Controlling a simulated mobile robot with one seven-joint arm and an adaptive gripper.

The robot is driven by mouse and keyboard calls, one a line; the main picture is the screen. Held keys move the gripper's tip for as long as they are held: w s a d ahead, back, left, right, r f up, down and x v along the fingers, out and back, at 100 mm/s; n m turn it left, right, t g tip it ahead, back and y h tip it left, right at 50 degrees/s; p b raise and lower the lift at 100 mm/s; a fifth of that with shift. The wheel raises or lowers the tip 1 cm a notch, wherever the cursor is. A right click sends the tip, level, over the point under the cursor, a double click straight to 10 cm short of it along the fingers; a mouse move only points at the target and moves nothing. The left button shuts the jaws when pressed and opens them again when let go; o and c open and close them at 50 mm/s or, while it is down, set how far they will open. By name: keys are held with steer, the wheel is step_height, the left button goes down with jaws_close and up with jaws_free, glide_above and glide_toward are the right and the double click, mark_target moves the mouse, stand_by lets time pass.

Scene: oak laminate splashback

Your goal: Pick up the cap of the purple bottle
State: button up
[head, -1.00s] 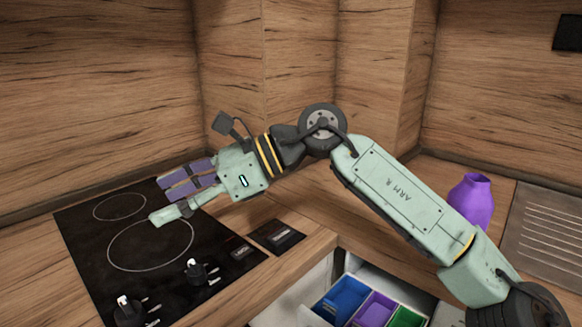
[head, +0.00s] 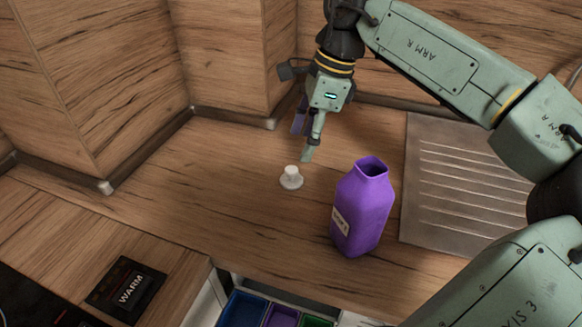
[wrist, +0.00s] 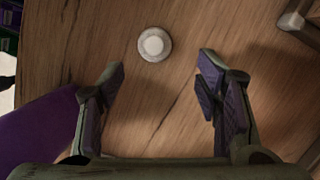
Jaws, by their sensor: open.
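The purple bottle (head: 362,212) stands upright and open-topped on the wooden counter, with a pale label on its side. A small white cap (head: 291,178) with a raised knob lies on the counter to the left of the bottle. My gripper (head: 304,142) points down above the counter, a little behind the cap in the head view. In the wrist view, my open gripper (wrist: 160,82) has nothing between its fingers. The cap (wrist: 154,44) shows there just beyond the fingertips, near the top centre. Part of the bottle (wrist: 38,138) shows at the lower left.
A grooved metal drainer (head: 455,185) lies right of the bottle. An open drawer with blue (head: 240,310), purple (head: 281,317) and green bins is below the counter's front edge. A "WARM" panel (head: 127,290) is at lower left. Wooden walls stand behind.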

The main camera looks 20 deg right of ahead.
mark_target(291, 169)
steer(key=x, duration=0.2)
steer(key=shift+a+f, duration=0.2)
steer(key=shift+f, duration=0.15)
steer(key=p+x, duration=0.1)
steer(key=x, duration=0.1)
steer(key=p+x, duration=0.1)
steer(key=x, duration=0.1)
steer(key=shift+s+a+p, duration=0.3)
steer(key=shift+s+a, duration=0.05)
steer(key=shift+w+a+f, duration=0.1)
steer(key=shift+f, duration=0.4)
steer(key=c, duration=0.8)
